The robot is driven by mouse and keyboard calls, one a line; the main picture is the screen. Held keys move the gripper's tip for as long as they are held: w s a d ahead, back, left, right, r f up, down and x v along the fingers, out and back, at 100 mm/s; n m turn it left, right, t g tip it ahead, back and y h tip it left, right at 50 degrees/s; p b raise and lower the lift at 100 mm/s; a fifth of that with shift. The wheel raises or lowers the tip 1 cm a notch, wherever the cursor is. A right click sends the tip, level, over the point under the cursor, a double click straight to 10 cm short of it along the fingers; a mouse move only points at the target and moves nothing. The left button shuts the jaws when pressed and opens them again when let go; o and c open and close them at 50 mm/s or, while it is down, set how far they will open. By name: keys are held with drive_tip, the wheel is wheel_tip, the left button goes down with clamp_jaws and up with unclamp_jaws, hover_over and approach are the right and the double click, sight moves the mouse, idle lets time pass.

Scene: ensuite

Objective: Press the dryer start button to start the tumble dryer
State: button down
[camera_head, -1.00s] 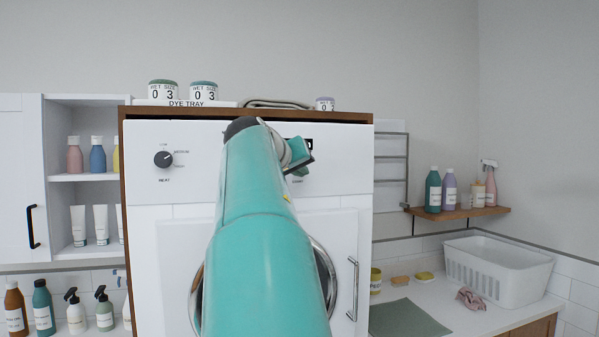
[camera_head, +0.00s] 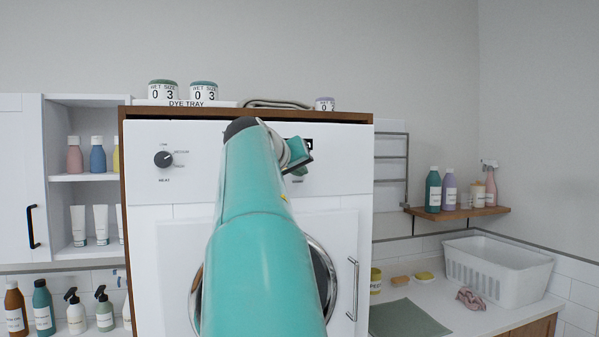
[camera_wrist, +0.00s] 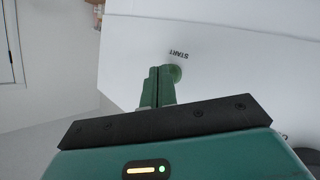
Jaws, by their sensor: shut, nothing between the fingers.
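The tumble dryer (camera_head: 190,187) is a white front panel in a brown wooden surround, with a round door below. In the wrist view, the green round start button (camera_wrist: 175,72) sits on the white panel beside the word START. My gripper (camera_wrist: 160,72) is shut and empty, its green fingertips right by the button and partly covering it. I cannot tell whether they touch it. In the head view my teal arm crosses the dryer's middle, and my gripper (camera_head: 299,168) is at the panel's upper right. The button cannot be made out clearly there.
A dark heat dial (camera_head: 163,159) is left on the panel. Dye jars (camera_head: 204,91) and a folded cloth (camera_head: 277,104) are on top. A vertical door handle (camera_head: 353,289) stands out at right. A white basket (camera_head: 497,269) is on the right counter.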

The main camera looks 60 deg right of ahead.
idle(0.3)
drive_tip(key=shift+s+a, duration=0.6)
drive_tip(key=s+a, duration=0.4)
drive_tip(key=shift+s, duration=0.15)
idle(0.4)
drive_tip(key=shift+a, duration=0.15)
idle(0.6)
